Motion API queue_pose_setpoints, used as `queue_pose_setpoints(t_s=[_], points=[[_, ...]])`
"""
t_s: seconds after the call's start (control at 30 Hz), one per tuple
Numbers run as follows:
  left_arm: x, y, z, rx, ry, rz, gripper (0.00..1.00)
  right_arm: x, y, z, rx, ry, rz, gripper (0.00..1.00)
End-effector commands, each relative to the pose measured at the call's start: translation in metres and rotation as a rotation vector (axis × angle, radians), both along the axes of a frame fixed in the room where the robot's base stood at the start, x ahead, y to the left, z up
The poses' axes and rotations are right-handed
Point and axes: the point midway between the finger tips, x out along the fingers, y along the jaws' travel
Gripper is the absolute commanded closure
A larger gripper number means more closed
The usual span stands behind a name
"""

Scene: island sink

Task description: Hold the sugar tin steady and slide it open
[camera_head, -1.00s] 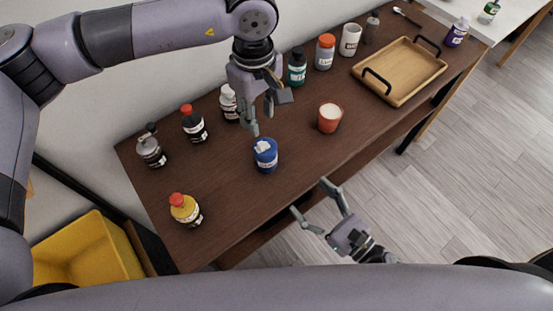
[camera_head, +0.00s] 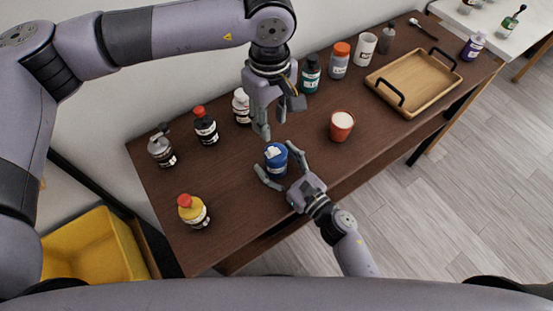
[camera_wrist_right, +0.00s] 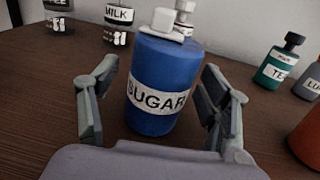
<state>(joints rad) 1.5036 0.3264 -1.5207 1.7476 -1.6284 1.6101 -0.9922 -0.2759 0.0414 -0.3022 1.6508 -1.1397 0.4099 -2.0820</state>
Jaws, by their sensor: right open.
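The sugar tin (camera_head: 277,163) is a blue upright cylinder with a white piece on top, standing on the dark wooden table. The right wrist view shows its SUGAR label and blue body (camera_wrist_right: 162,75) close up. My right gripper (camera_head: 279,172) is open, with its fingers on either side of the tin. In the wrist view, a gap shows between the left finger and the tin; the right finger is close to it, contact unclear. My left gripper (camera_head: 271,133) points down just above and behind the tin, its fingers apart and empty.
An orange cup (camera_head: 341,127) stands right of the tin. Bottles, including a yellow one (camera_head: 193,211) and a black one (camera_head: 205,127), stand to the left and behind. A wooden tray (camera_head: 413,83) lies at right. The table in front of the yellow bottle is partly clear.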

Motion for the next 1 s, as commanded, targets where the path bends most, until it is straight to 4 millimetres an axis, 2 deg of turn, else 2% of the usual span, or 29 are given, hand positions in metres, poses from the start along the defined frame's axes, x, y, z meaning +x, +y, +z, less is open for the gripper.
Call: queue_pose_setpoints(t_s=[0.27, 1.0], points=[[0.0000, 0.0000, 0.0000, 0.000, 0.000, 0.000, 0.67, 0.0010, 0.0009, -0.0004, 0.000, 0.001, 0.000, 0.29], [0.0000, 0.0000, 0.0000, 0.000, 0.000, 0.000, 0.67, 0.0007, 0.0006, -0.0005, -0.001, 0.001, 0.000, 0.78]])
